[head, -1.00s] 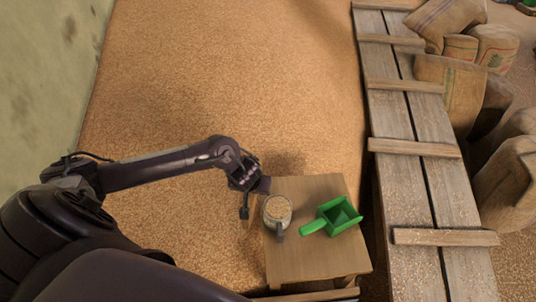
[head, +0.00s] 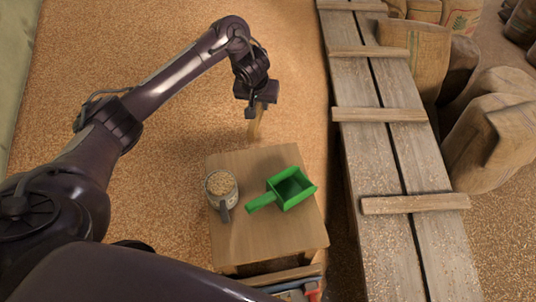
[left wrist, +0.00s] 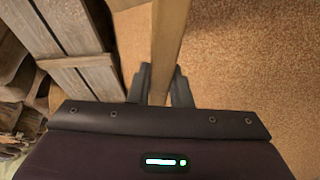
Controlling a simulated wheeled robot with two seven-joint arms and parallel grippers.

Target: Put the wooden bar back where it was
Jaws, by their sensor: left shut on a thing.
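The wooden bar (head: 256,124) is a pale brown stick hanging below my left gripper (head: 257,101) in the head view. The gripper is above and behind the small table, over the grain. In the left wrist view the bar (left wrist: 169,40) runs up out of the picture from between the fingers of my left gripper (left wrist: 164,86), which is shut on it. The part of the bar inside the jaws is hidden. My right gripper is not in view.
A small wooden table (head: 267,233) bears a jug of grain (head: 220,187) and a green scoop (head: 288,189). Grain (head: 130,80) spreads behind and left of it. A plank walkway (head: 395,160) runs along the right, with sacks (head: 500,140) beyond.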

